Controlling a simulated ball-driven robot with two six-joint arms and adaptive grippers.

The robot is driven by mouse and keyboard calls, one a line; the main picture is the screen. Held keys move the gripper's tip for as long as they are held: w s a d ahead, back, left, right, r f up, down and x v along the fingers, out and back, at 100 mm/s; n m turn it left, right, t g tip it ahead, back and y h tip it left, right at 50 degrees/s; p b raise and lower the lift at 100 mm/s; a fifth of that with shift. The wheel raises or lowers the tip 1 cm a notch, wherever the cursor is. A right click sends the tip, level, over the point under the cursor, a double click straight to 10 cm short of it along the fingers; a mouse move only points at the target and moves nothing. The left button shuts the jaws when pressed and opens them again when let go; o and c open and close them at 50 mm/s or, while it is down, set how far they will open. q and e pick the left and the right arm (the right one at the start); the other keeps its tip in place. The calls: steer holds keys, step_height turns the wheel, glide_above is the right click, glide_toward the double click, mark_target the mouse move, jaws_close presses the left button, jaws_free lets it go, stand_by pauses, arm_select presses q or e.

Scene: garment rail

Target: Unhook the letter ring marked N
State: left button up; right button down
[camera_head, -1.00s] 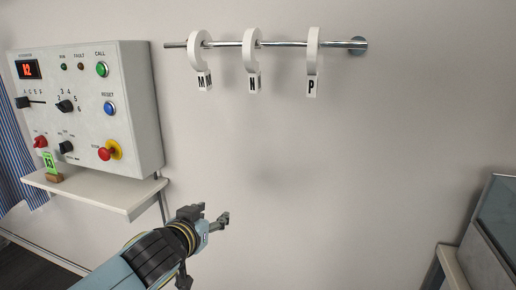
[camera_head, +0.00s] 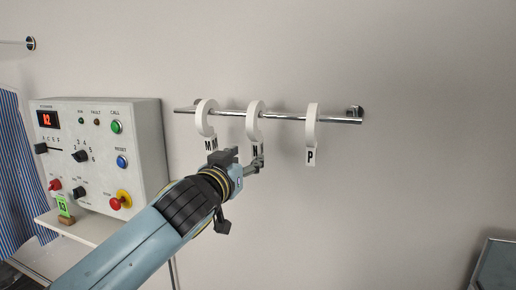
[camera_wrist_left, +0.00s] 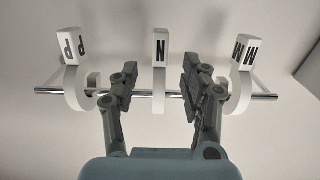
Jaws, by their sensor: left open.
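The white letter ring marked N (camera_head: 254,122) hangs on the metal rail (camera_head: 284,116) between the M and P rings. My left gripper (camera_head: 251,158) is just below it in the head view and covers part of its tag. In the left wrist view the N ring (camera_wrist_left: 160,78) shows between the two spread fingers of my left gripper (camera_wrist_left: 158,82), with a gap on each side. The fingers are open and hold nothing. I cannot tell from these views how deep the ring is between them. My right gripper is not in view.
The ring marked M (camera_head: 204,118) hangs left of N, and the ring marked P (camera_head: 311,132) hangs to the right. In the left wrist view, M (camera_wrist_left: 242,72) is close beside one finger. A control panel (camera_head: 140,150) is on the left. The wall below P is clear.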

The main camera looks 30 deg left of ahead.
mark_target(255, 151)
arm_select(q)
steer(key=x, duration=0.7)
steer(key=shift+w+a+b, duration=0.1)
steer(key=shift+w+b, duration=0.1)
steer(key=shift+b, duration=0.15)
steer(key=shift+x, duration=0.95)
steer(key=shift+c, duration=0.2)
jaws_close()
steer(key=shift+r, duration=0.1)
steer(key=shift+r+p, duration=1)
steer(key=shift+r, duration=0.45)
